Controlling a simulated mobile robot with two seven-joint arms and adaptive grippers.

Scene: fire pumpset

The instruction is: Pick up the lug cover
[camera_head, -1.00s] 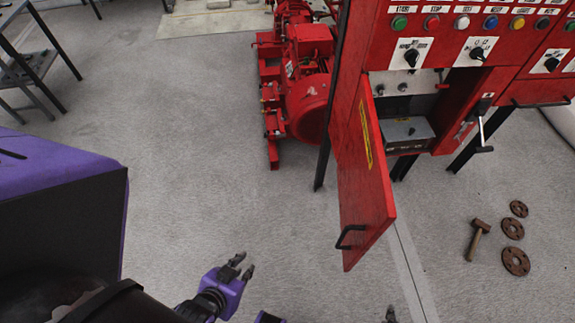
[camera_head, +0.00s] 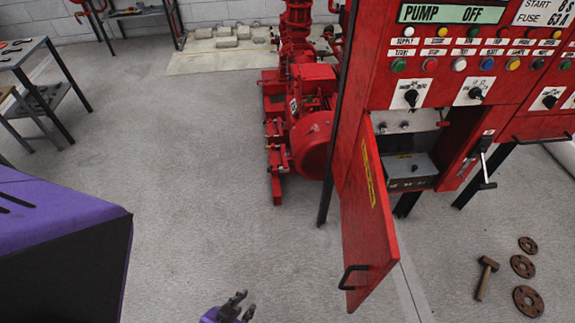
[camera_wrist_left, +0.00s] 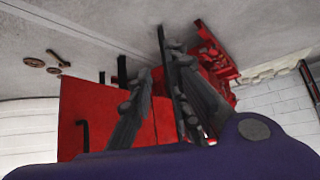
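No part can be clearly told as the lug cover. A grey box-like unit (camera_head: 408,170) sits in the open lower compartment of the red control cabinet, but I cannot tell whether it is or bears the cover. My left gripper (camera_head: 243,306) is low in the head view, left of and below the open red door, far from the compartment. Its fingers are apart and empty. In the left wrist view the left gripper (camera_wrist_left: 160,95) points toward the red door, with free space beyond the fingers. My right gripper is not in view.
The red cabinet door (camera_head: 367,225) stands open with a black handle. A red pump (camera_head: 305,120) is left of the cabinet. A hammer (camera_head: 486,275) and rusty flanges (camera_head: 522,266) lie on the floor at right. A workbench (camera_head: 35,75) is far left. Mid-left floor is clear.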

